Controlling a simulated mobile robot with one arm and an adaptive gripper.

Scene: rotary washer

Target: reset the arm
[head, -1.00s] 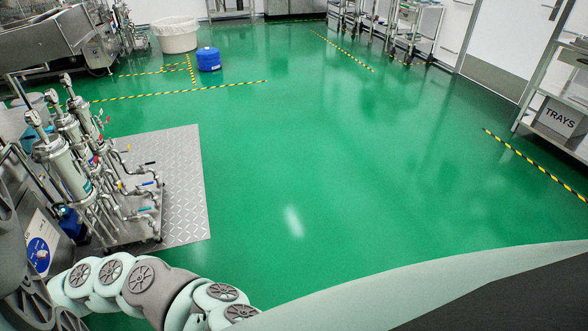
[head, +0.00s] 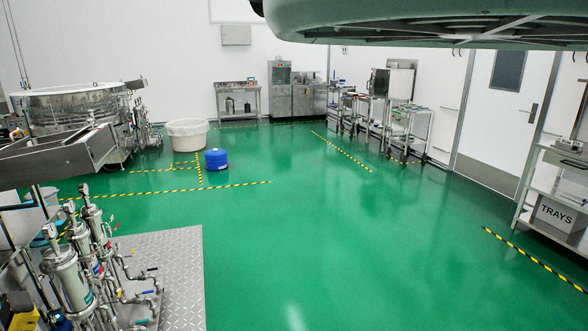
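My gripper is not in view in the head view. None of my arm links that showed at the lower left a second ago is visible now. A pale green part of my own body (head: 420,22) hangs across the top right of the picture. Whether the gripper is open or shut is hidden.
Open green floor (head: 310,220) fills the middle. Metal filter housings with valves (head: 85,265) stand on a checker plate (head: 185,285) at lower left. A rotary washer (head: 75,105), white bin (head: 187,133) and blue drum (head: 216,159) are beyond. Carts (head: 408,135) and a trays shelf (head: 560,215) line the right.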

